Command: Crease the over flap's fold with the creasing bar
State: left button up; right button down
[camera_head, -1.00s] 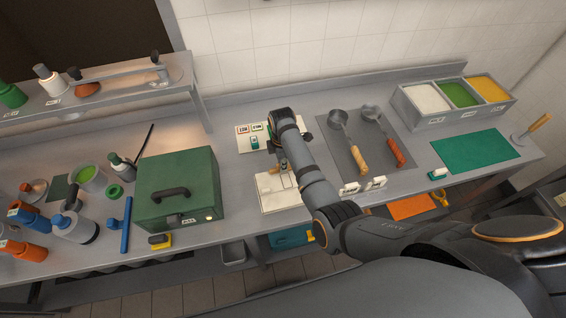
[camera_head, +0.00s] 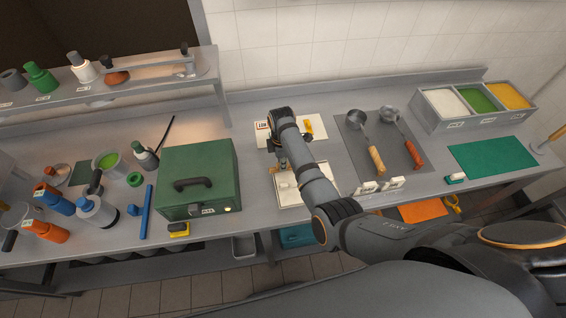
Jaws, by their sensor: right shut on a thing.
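My right gripper (camera_head: 281,166) reaches down from above over the left part of a pale folded sheet (camera_head: 290,196) near the table's front edge. It is shut on a small brown-handled piece, which I take to be the creasing bar (camera_head: 273,170). My left gripper is not in view.
A green case (camera_head: 197,165) stands left of the sheet. Behind the arm lies a white board (camera_head: 320,122) with small cards and a yellow item. Two ladles lie on a grey mat (camera_head: 408,150) at the right. Bottles and a blue tool (camera_head: 147,210) crowd the left.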

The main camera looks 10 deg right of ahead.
jog(key=shift+a, duration=0.25)
jog(key=shift+d, duration=0.15)
jog(key=shift+s+d, duration=0.2)
jog(key=shift+d, duration=3.8)
jog(key=shift+s+d, duration=0.15)
jog(key=shift+d, duration=3.8)
jog(key=shift+w+a+f, duration=0.1)
jog(key=shift+a, duration=2.2)
jog(key=shift+w+a+f, duration=0.1)
jog(key=shift+a, duration=2.15)
jog(key=shift+r, duration=2.6)
